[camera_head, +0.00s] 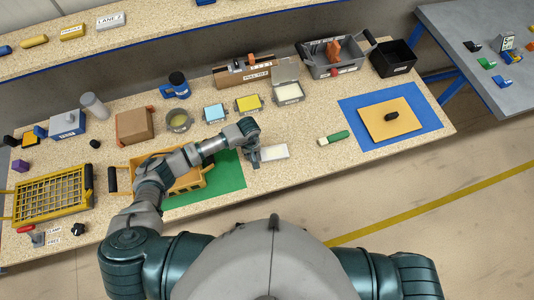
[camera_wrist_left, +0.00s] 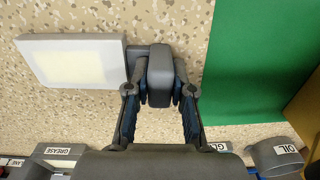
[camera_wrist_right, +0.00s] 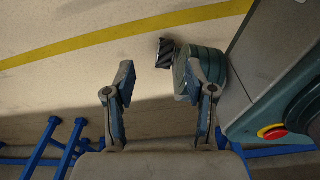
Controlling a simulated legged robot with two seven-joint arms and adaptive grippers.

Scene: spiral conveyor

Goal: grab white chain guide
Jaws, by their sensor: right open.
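The white chain guide (camera_head: 273,152) is a flat white slab with a grey block-like grip at one end. It lies at the table's front, right of the green mat. In the left wrist view the white slab (camera_wrist_left: 75,62) extends left from the grip. My left gripper (camera_head: 253,157) is at the grip end, and its fingertips (camera_wrist_left: 160,88) press against both sides of the grey grip. Whether the guide touches the table is hard to tell. My right gripper (camera_wrist_right: 158,85) is open and empty, over the floor away from the table.
The green mat (camera_head: 228,178) and a yellow tray (camera_head: 205,185) are beside my left arm. A green-and-white tool (camera_head: 335,138) lies to the right, near a blue mat (camera_head: 430,118). Bins and small boxes line the back. Bare tabletop surrounds the guide on its right.

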